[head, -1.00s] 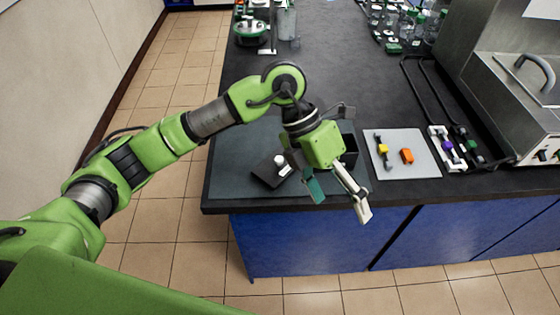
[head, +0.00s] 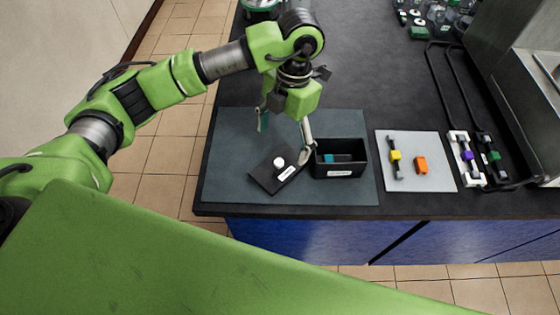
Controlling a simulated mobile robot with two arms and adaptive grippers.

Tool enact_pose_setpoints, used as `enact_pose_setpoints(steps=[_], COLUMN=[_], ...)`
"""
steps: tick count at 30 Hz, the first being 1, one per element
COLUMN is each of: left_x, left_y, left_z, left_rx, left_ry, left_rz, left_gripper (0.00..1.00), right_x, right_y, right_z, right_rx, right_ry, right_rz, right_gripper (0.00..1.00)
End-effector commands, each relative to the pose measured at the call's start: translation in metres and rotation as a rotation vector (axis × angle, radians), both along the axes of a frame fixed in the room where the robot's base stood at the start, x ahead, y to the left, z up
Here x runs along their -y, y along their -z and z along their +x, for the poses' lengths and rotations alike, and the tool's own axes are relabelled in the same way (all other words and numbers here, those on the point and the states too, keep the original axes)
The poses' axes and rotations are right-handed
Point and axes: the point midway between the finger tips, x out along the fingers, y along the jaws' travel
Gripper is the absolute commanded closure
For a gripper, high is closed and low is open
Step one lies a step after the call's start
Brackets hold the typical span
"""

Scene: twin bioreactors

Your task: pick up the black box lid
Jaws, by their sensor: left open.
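The black box lid (head: 267,179) lies flat and turned at an angle on the dark grey mat (head: 228,150). It has a white round knob (head: 279,162) and a white label. An open black box (head: 341,171) stands to its right with a white label on its front and something teal inside. My left gripper (head: 284,141) is open above and behind the lid, one fingertip to the left and the other near the box's left wall. It holds nothing. I cannot tell whether the right fingertip touches the box. My right gripper is not in view.
A light grey tray (head: 432,176) with a yellow-marked part (head: 395,156) and an orange block (head: 421,165) lies to the right. White and black holders (head: 466,158) stand further right. Glassware crowds the back right. The bench's front edge is close.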

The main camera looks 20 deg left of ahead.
Motion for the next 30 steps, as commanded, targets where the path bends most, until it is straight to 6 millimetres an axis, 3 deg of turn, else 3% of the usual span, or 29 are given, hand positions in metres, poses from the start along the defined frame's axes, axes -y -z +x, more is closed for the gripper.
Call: enact_pose_setpoints(steps=[1,5,11,16,22,30], left_x=[-0.001,-0.003,-0.003,-0.005,-0.006,-0.007], left_y=[0.008,0.029,0.043,0.063,0.089,0.093], left_z=[-0.003,-0.005,-0.005,-0.006,-0.007,-0.007], left_rx=[-0.004,-0.002,-0.001,-0.004,-0.001,0.002], left_ry=[-0.002,-0.001,-0.001,-0.002,-0.001,0.0], left_rz=[0.001,0.0,0.0,0.0,-0.002,-0.002], left_gripper=[0.19,0.19,0.19,0.19,0.19,0.21], right_x=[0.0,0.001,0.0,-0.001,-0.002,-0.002], right_y=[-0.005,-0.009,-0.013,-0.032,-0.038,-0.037], right_z=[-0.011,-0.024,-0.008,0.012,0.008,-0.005], right_rx=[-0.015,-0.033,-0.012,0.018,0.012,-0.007], right_ry=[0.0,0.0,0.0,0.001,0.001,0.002], right_rz=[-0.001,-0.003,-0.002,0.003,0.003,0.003], right_gripper=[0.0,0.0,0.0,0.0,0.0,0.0])
